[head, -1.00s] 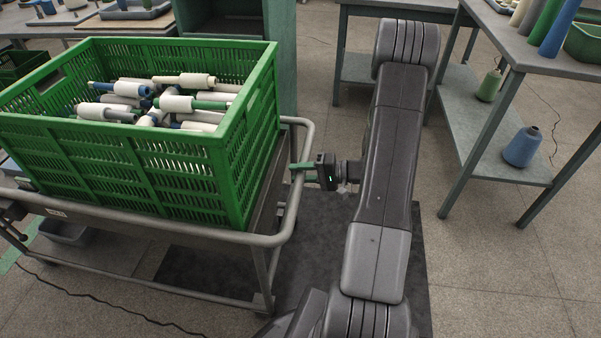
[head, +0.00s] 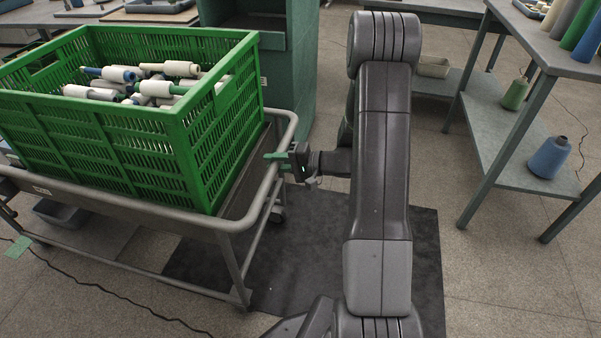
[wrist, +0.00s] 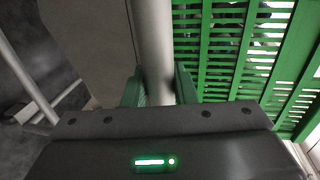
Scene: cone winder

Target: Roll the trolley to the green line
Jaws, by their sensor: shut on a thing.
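The trolley (head: 237,224) is a grey tubular frame at the left of the head view, with a big green crate on it. My gripper (head: 277,157) is shut on the upright-lying end rail at the trolley's right side, just right of the crate. In the wrist view the green fingers (wrist: 159,88) sit on both sides of the grey rail (wrist: 152,45). A short piece of the green line (head: 18,247) shows on the floor at the far left, beside the trolley's lower frame. The rest of the line is hidden or out of view.
The green crate (head: 100,150) holds several yarn tubes. A dark mat (head: 300,262) lies under my arm and the trolley's right end. A cable (head: 110,302) runs over the floor at the lower left. A green cabinet (head: 287,70) stands behind; a table (head: 500,150) stands at right.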

